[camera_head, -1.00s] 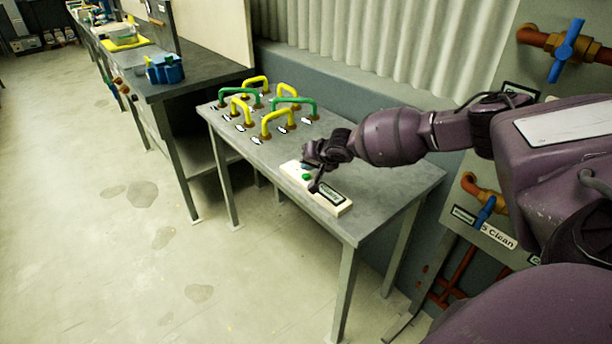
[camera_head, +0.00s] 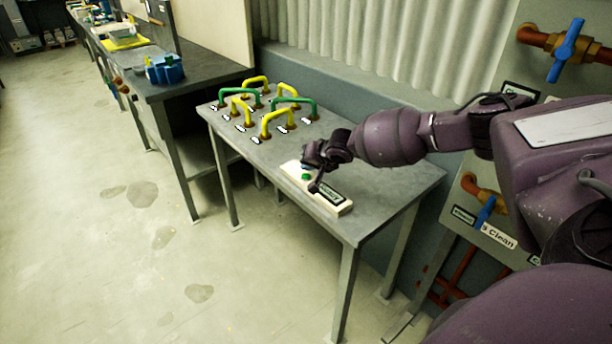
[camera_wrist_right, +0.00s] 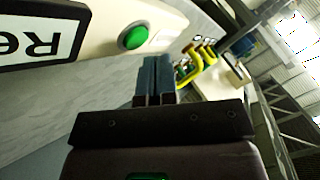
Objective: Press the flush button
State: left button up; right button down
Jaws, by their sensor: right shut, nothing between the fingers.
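A long cream box (camera_head: 342,208) lies on the grey table, with a green push button (camera_head: 306,177) and a black-framed label (camera_head: 330,193) on its top. No wording for flush can be read. My right gripper (camera_head: 307,167) is shut and empty over the box's far end, beside the button. In the wrist view its blue-grey fingertips (camera_wrist_right: 155,68) appear just below and right of the button, apart from it in the picture. My left gripper is out of view.
Yellow (camera_head: 279,120) and green (camera_head: 294,103) pipe handles stand on the back left of the table (camera_head: 385,185). A dark bench (camera_head: 200,82) with a blue part (camera_head: 165,69) is further left. A valve panel (camera_head: 520,185) stands at the right. The floor at left is clear.

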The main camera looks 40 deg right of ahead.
aim_at(308, 175)
jog(key=shift+f, duration=0.4)
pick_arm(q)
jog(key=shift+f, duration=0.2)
pick_arm(e)
jog(key=shift+f, duration=0.45)
dwell(0.8)
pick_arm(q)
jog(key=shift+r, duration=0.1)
pick_arm(e)
jog(key=shift+r, duration=0.15)
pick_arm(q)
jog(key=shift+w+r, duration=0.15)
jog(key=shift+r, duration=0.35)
pick_arm(e)
jog(key=shift+r, duration=0.7)
jog(key=shift+r+p, duration=1.45)
jog(key=shift+r, duration=1.15)
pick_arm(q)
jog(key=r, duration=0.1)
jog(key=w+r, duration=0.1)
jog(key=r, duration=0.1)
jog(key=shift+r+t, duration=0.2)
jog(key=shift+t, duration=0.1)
pick_arm(e)
jog(key=shift+f, duration=0.1)
